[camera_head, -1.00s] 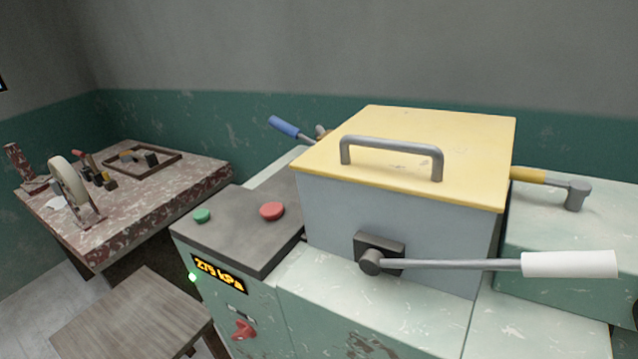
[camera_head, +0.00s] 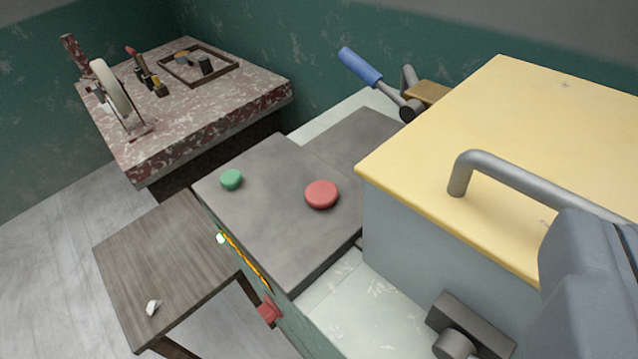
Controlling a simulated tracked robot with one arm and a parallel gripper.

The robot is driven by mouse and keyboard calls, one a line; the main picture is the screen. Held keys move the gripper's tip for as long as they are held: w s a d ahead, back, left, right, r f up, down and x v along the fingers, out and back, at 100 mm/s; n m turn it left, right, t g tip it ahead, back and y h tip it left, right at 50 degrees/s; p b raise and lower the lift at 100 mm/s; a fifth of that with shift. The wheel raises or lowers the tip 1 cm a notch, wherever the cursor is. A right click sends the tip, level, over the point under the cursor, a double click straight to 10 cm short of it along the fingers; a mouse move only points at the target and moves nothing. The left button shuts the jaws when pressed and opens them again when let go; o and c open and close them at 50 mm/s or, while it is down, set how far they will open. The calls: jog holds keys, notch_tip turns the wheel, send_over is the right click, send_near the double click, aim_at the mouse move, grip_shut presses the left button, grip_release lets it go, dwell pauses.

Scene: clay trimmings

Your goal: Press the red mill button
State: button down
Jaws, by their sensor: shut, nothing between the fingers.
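The red button (camera_head: 321,194) is a round, low cap on the dark grey top of the control box (camera_head: 275,225), left of the yellow-lidded box. A smaller green button (camera_head: 231,179) sits to its left on the same top. Nothing covers the red button. A grey part of my own arm enters at the lower right, in front of the yellow-lidded box and apart from the buttons. My gripper's fingertips do not show.
The yellow-lidded box (camera_head: 520,150) with its grey handle stands right of the control box. A blue-gripped lever (camera_head: 360,66) rises behind. A wooden stool (camera_head: 165,265) stands at lower left, near a speckled table (camera_head: 200,120). A red knob (camera_head: 268,311) juts from the control box's front.

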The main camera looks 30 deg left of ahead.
jog(key=n+g+h+p, duration=0.1)
jog(key=n+g+p, duration=0.55)
jog(key=p, duration=2.55)
send_over(316, 198)
notch_tip(316, 198, down, 15)
jog(key=shift+r+n, duration=0.1)
jog(key=shift+n, duration=0.35)
notch_tip(316, 198, down, 7)
jog(key=shift+f+b, duration=0.2)
jog(key=shift+b, duration=0.55)
jog(key=shift+f+b, duration=0.3)
jog(key=shift+f, duration=0.4)
